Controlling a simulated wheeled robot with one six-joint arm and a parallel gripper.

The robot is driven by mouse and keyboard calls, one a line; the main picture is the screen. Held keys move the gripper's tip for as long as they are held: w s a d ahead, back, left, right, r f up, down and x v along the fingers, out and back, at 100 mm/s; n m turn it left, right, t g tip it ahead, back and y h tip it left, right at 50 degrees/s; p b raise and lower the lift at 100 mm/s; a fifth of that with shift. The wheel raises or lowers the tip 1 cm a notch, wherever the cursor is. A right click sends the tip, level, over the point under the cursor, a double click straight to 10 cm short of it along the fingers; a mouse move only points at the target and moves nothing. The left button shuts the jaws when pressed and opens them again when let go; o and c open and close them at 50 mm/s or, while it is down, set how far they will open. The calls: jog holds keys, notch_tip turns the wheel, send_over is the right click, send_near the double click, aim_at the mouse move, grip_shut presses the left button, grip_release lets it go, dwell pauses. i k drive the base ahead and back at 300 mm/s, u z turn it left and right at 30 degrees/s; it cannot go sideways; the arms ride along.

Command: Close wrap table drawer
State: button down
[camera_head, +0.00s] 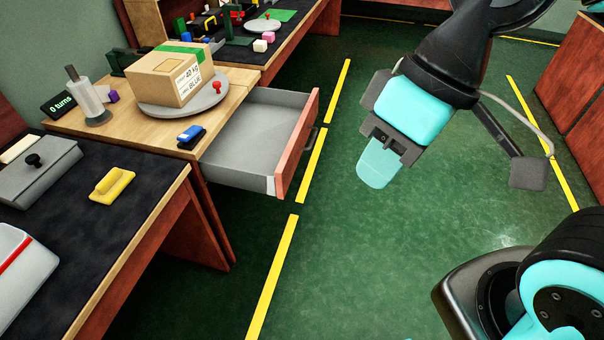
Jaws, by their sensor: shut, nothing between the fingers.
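The wrap table (225,104) stands at the left with a light wooden top. Its drawer (239,151) is pulled far out to the right and is grey inside. The drawer has a reddish-brown front (298,145) with a dark handle (312,136) on its outer face. Inside, a small white piece (271,185) shows at the near front corner; the rest of the visible floor looks bare. My gripper (374,181) is to the right of the drawer front, apart from it, pointing down over the green floor. Its fingers are together and hold nothing.
A cardboard box (172,79) sits on a round grey turntable (183,108) on the wrap table. Another table with small objects is behind. The green floor (350,260) right of the drawer is clear.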

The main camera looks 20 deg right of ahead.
aim_at(259, 148)
jog(key=u, duration=0.95)
jog(key=i, duration=0.85)
jog(key=z, duration=1.9)
